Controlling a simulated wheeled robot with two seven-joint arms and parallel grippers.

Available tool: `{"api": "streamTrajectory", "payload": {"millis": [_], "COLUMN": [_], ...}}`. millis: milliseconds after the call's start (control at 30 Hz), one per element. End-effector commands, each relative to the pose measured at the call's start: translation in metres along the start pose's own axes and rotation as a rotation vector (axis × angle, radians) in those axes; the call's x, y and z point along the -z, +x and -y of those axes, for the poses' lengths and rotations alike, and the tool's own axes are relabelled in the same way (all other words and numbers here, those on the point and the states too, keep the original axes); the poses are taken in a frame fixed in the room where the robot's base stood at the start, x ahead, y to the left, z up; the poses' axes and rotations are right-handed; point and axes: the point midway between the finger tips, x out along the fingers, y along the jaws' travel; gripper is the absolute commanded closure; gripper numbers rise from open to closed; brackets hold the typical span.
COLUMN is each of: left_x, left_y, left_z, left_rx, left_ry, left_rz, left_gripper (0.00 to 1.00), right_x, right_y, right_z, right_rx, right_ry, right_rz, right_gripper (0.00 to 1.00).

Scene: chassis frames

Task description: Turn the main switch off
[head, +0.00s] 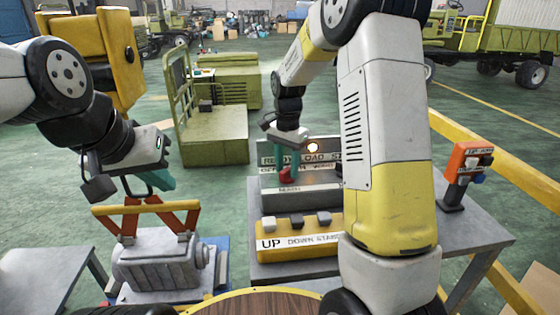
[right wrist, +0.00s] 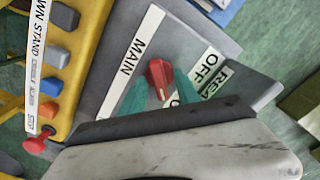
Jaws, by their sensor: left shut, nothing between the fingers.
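The main switch is a red knob (head: 287,174) on a grey panel (head: 325,197), beside a MAIN label. In the right wrist view the red knob (right wrist: 158,75) sits between the teal fingers of my right gripper (right wrist: 160,85), near an OFF label (right wrist: 207,66). The fingers stand apart on either side of it; I cannot tell whether they touch it. My right gripper also shows in the head view (head: 288,160), reaching down to the panel. My left gripper (head: 163,183) is shut and empty above a grey motor-like unit (head: 155,262) with an orange handle.
A lit lamp (head: 313,147) is on the panel's back plate. A yellow box (head: 300,248) with several buttons stands in front. In the right wrist view a red button (right wrist: 34,145) sticks out from it. An orange control box (head: 468,160) stands at the table's right.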

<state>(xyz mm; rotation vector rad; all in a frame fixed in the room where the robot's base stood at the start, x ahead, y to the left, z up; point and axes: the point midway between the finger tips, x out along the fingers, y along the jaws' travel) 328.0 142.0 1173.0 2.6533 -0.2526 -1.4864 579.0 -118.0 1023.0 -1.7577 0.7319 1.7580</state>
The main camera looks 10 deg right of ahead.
Motion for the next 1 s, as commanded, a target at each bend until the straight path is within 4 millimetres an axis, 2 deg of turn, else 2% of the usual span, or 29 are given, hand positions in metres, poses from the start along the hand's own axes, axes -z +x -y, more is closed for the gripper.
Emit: {"api": "streamTrajectory", "payload": {"millis": [167,367,400,733,1000], "left_x": [0.0,0.0,0.0,0.0,0.0], "left_y": [0.0,0.0,0.0,0.0,0.0], "left_z": [0.0,0.0,0.0,0.0,0.0], "left_rx": [0.0,0.0,0.0,0.0,0.0], "left_ry": [0.0,0.0,0.0,0.0,0.0], "left_rz": [0.0,0.0,0.0,0.0,0.0], "left_gripper": [1.0,1.0,1.0,1.0,1.0], "right_x": [0.0001,0.0001,0.0001,0.0002,0.0007], "right_y": [0.0001,-0.0001,-0.0002,-0.0004,-0.0004], "right_z": [0.0,0.0,0.0,0.0001,-0.0002], "right_rx": [0.0,0.001,0.001,0.001,0.001], "right_ry": [0.0,0.0,0.0,-0.018,-0.144], "right_rz": [0.0,0.0,0.0,0.0,0.0], "right_gripper": [0.62,0.97,1.0,1.0,1.0]}}
